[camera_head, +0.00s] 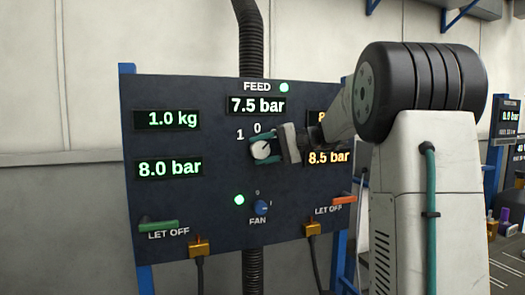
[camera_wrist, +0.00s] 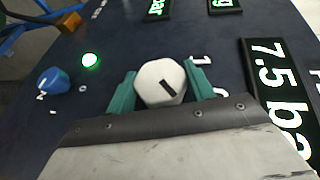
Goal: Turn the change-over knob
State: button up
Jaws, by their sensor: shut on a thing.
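The change-over knob (camera_head: 261,150) is a white, many-sided knob with a dark pointer mark, below the FEED display on the dark panel (camera_head: 185,225). The numbers 1 and 0 show beside and above it. In the wrist view the knob (camera_wrist: 161,83) sits between the two teal fingers of my gripper (camera_wrist: 160,88), which touch its sides. My gripper (camera_head: 264,149) is shut on the knob in the head view, reaching in from the right. My arm hides part of the panel's right side, including any marking there.
A blue FAN knob (camera_head: 261,208) sits below, beside a lit green lamp (camera_head: 239,199). A green LET OFF handle (camera_head: 159,225) is at the lower left and an orange one (camera_head: 343,200) at the lower right. Cables hang from two brass-coloured fittings at the panel's bottom.

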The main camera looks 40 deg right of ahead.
dwell(0.3)
jog(key=o, duration=1)
jog(key=v, duration=0.8)
jog(key=shift+a, duration=0.1)
